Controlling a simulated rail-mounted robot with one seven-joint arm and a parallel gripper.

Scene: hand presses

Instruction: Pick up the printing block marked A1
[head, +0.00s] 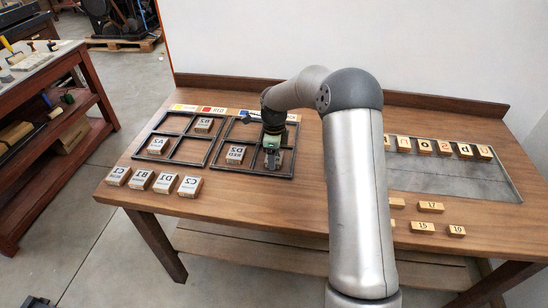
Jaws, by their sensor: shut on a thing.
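My gripper (272,148) is at the right frame, shut on a pale printing block (272,161) in the lower-right part of that frame. The gripper covers much of this block, and I cannot read its mark. No other block in view clearly reads A1. Another block, seemingly marked D2 (236,154), lies just left of it in the right frame (268,176). I cannot tell whether the held block is lifted off the table.
The left frame (181,163) holds blocks seemingly marked A2 (157,145) and B2 (204,125). Several blocks, including C1 (118,175) and C2 (190,186), line the front left. Number tiles (431,207) and a shallow tray (450,186) are at the right, partly behind my arm.

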